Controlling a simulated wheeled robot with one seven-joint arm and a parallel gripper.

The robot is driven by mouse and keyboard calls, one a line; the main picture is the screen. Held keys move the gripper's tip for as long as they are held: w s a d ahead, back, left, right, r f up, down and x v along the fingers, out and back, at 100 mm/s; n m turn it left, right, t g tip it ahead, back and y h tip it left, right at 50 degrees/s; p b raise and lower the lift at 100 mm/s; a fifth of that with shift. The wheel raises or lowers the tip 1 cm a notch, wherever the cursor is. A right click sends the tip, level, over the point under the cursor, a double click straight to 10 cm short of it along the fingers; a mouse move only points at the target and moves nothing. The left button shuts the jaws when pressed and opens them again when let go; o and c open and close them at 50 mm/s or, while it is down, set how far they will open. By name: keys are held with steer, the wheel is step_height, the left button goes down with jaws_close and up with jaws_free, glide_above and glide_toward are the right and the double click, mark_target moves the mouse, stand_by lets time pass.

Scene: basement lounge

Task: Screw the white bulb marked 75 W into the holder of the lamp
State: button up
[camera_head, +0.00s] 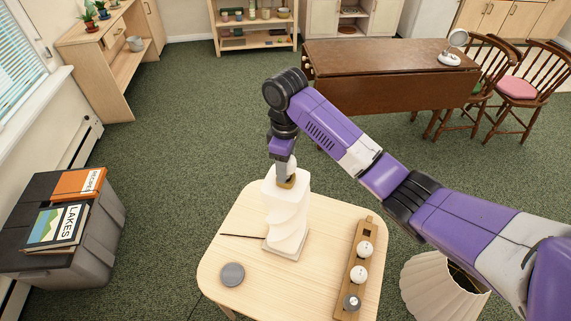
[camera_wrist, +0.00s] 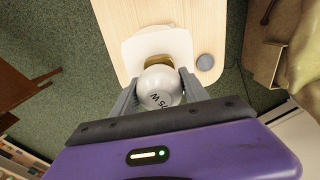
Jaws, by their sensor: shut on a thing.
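The white bulb marked 75 W (camera_wrist: 160,88) is between the two fingers of my gripper (camera_wrist: 157,92) in the wrist view, with its mark facing the camera. My gripper is shut on it. The lamp (camera_head: 287,215) has a white twisted body and stands upright on the small wooden table (camera_head: 230,215). Its brass holder (camera_head: 287,183) is at the top and also shows beyond the bulb in the wrist view (camera_wrist: 157,61). The bulb is at the holder's mouth, right above it. The bulb's base is hidden, so I cannot tell how deep it sits.
A wooden rack (camera_head: 370,235) with several bulbs lies on the table's right side. A grey disc (camera_head: 232,274) lies at the front left. A cream lampshade (camera_head: 437,290) stands right of the table. A grey bin (camera_head: 95,235) with books is at left.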

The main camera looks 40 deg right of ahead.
steer(key=o, duration=1.3)
steer(key=shift+r, duration=0.1)
step_height(320, 180, up, 8)
steer(key=shift+f+p, duration=0.15)
steer(key=shift+p, duration=0.65)
steer(key=shift+s+f, duration=0.1)
